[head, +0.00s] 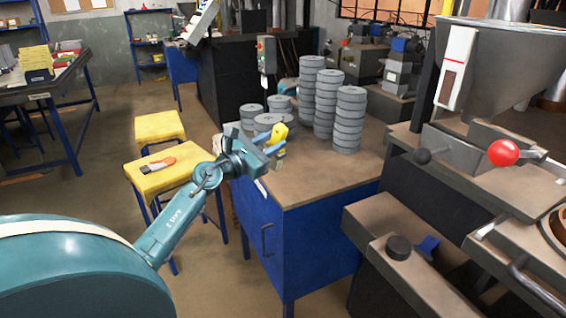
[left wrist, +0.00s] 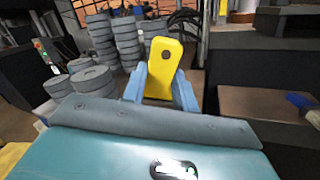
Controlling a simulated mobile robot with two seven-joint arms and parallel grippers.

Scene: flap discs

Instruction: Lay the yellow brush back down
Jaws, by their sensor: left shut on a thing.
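The yellow brush (head: 279,133) is in my left gripper (head: 273,153), held above the near left part of the brown-topped blue cabinet (head: 325,182). In the left wrist view the brush (left wrist: 163,62) stands up between the two blue fingers of the left gripper (left wrist: 160,90), with a dark hole near the top of its yellow end. The rest of the brush is hidden behind the gripper. I cannot tell whether it touches the cabinet top. My right gripper is in neither view.
Stacks of grey flap discs (head: 326,100) stand on the back of the cabinet top, with shorter stacks (head: 251,116) just beyond the gripper. The front of the top is clear. Yellow-topped stools (head: 180,172) stand left, one with an orange and grey item (head: 157,165). A machine (head: 450,215) stands right.

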